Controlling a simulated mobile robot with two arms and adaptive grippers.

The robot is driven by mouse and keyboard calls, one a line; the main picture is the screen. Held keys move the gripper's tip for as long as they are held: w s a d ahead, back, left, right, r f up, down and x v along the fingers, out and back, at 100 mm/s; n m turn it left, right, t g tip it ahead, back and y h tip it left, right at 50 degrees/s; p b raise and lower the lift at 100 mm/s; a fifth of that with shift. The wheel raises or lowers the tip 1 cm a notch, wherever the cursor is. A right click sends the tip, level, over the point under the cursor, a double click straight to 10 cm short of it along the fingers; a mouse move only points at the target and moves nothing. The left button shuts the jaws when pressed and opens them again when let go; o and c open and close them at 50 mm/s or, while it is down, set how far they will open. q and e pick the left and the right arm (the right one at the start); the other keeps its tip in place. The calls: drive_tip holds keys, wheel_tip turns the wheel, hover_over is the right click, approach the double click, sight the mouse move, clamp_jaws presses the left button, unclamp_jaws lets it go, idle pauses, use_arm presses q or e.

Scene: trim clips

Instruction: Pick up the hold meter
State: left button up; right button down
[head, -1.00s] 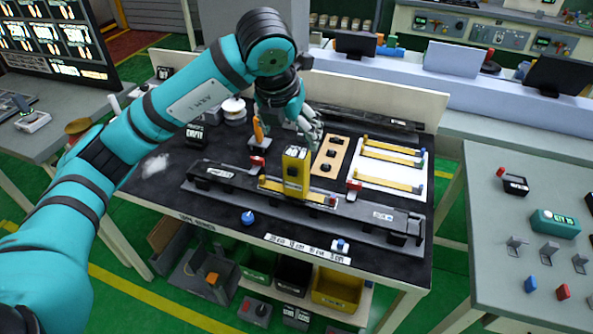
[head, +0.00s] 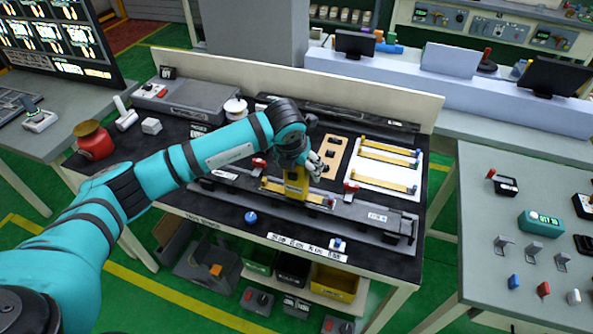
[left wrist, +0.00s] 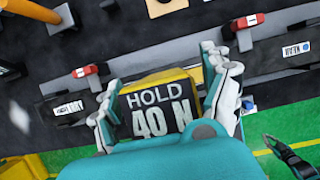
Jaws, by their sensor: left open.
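The hold meter (head: 296,187) is a yellow block on the long dark fixture (head: 375,213) on the black-topped bench. In the left wrist view its top face (left wrist: 160,106) reads "HOLD 40 N". My left gripper (head: 297,172) is over the meter from above. In the left wrist view the left gripper's fingers (left wrist: 165,103) are open, one on each side of the meter. I cannot tell whether either finger touches it. The gripper and wrist hide part of the meter in the head view.
Red clamps (head: 350,188) stand on the fixture beside the meter. Behind are a tan plate with holes (head: 334,150) and a white panel with yellow strips (head: 375,177). A blue knob (head: 251,217) sits at the bench's front. A red jar (head: 93,140) stands at left.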

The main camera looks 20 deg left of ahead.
use_arm(q)
drive_tip(key=shift+w+f, duration=0.1)
drive_tip(key=shift+f, duration=0.1)
drive_tip(key=shift+r, duration=0.1)
drive_tip(key=c, duration=1.1)
drive_tip(key=shift+c, duration=0.3)
